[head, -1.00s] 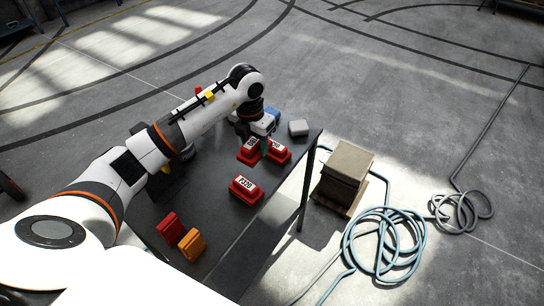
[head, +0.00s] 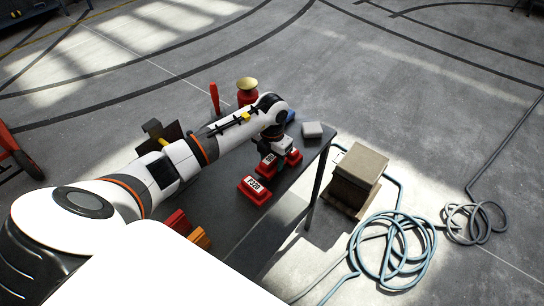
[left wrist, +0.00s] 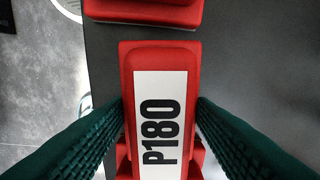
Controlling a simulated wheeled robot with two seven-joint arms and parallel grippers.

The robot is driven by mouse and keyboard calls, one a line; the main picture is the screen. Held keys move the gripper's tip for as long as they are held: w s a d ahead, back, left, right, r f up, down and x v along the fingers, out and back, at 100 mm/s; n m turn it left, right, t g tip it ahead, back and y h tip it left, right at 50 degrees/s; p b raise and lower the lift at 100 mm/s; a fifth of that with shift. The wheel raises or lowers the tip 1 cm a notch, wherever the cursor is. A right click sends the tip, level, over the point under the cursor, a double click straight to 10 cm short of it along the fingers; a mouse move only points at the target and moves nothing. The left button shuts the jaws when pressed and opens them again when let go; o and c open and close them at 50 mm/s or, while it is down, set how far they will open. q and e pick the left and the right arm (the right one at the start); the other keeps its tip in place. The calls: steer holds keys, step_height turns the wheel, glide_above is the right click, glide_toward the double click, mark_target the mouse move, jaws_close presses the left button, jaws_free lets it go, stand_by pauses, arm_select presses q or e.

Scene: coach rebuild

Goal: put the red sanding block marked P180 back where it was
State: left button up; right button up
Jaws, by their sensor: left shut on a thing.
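The red sanding block marked P180 (left wrist: 160,118) is between the green ribbed fingers of my left gripper (left wrist: 160,125), which is shut on it. In the head view the gripper (head: 279,148) is low over the far end of the dark table, with the held block (head: 266,166) just below it, its label partly covered. Another red block (head: 294,156) is close on its right, partly behind the gripper. A red block marked P320 (head: 255,190) lies nearer. More red shows under the P180 block in the wrist view; I cannot tell whether they touch. My right gripper is out of view.
A grey block (head: 312,130) sits at the table's far right corner (head: 331,141). A red block (head: 176,221) and an orange block (head: 200,238) are at the near left. A cardboard box (head: 358,172) and a coiled hose (head: 393,250) lie on the floor at right.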

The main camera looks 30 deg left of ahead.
mark_target(272, 157)
arm_select(q)
steer(key=shift+f, duration=0.1)
steer(key=o, duration=0.5)
steer(key=shift+o, duration=1.9)
steer(key=shift+r, duration=0.3)
step_height(272, 157, up, 12)
steer(key=b, duration=0.2)
steer(key=shift+f, duration=0.15)
